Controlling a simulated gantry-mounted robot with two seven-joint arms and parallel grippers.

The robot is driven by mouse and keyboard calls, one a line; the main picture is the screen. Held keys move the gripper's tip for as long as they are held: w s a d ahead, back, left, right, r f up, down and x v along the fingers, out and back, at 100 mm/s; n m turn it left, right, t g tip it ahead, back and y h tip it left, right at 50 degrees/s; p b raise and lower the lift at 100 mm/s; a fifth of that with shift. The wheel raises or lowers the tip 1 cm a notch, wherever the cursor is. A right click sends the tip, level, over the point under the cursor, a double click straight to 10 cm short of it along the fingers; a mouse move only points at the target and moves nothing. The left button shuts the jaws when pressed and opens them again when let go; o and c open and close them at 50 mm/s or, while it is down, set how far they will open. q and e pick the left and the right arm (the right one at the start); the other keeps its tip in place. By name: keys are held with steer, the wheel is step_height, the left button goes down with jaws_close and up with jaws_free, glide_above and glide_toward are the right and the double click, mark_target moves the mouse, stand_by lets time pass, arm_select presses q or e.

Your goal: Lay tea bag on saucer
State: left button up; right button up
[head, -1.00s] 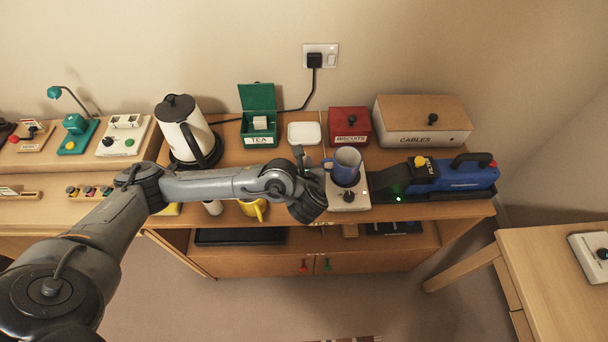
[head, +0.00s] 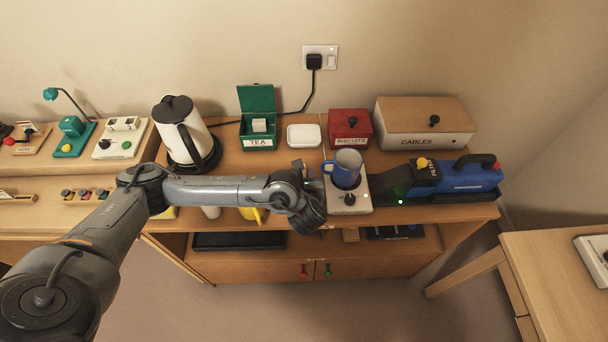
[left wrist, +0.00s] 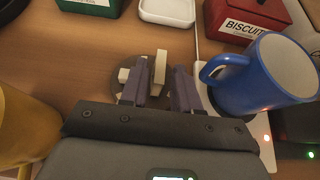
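The tea box (head: 258,141), green with its lid up, holds a pale block (head: 259,125), perhaps tea bags. A white, rounded-square dish (head: 304,135), which may be the saucer, lies right of it and is empty; it also shows in the left wrist view (left wrist: 167,11). My left gripper (head: 300,168) is in front of this dish, low over the cabinet top. In the left wrist view its fingers (left wrist: 165,82) are apart. A cream upright piece (left wrist: 159,66) shows between them over a dark round patch; I cannot tell what it is. My right gripper is out of view.
A blue mug (head: 346,168) stands on a white appliance (head: 349,199) close right of the gripper. A yellow mug (left wrist: 22,125) is close on its left. A kettle (head: 186,135), biscuit box (head: 350,126) and cables box (head: 425,125) stand behind.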

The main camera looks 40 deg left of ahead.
arm_select(q)
steer(key=shift+o, duration=0.6)
steer(key=shift+r, duration=0.1)
